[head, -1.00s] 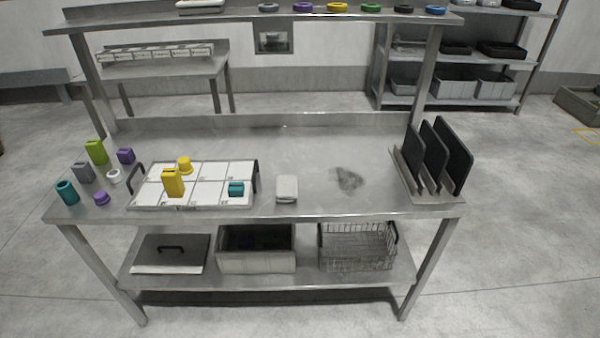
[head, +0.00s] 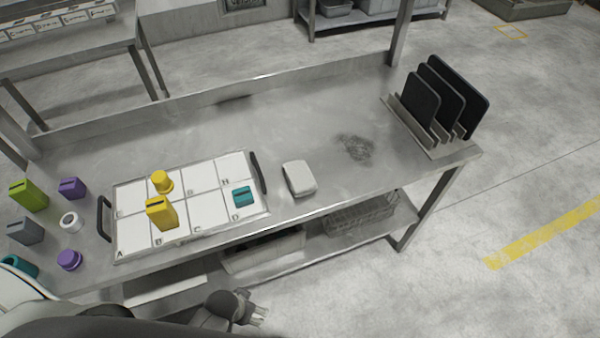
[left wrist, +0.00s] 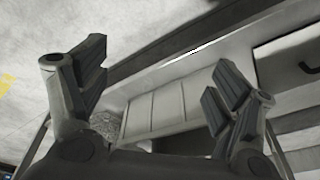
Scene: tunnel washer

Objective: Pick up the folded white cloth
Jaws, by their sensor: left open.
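The folded white cloth (head: 298,178) lies on the steel worktop, right of the tray with white compartments (head: 190,252) and left of a dark smudge. It looks like a small, pale, rounded pad and nothing touches it. My left gripper (head: 257,309) is low in front of the table's front edge, below worktop height and well apart from the cloth. In the left wrist view, its two dark fingers (left wrist: 155,85) are spread wide with nothing between them. The cloth cannot be made out in that view. My right gripper is not in view.
The tray holds two yellow pieces (head: 162,213) and a teal block (head: 242,196). Several coloured pieces stand at the worktop's left. A rack with black panels (head: 440,100) stands at the right end. A bin (left wrist: 155,112) and wire basket (head: 362,213) sit on the lower shelf.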

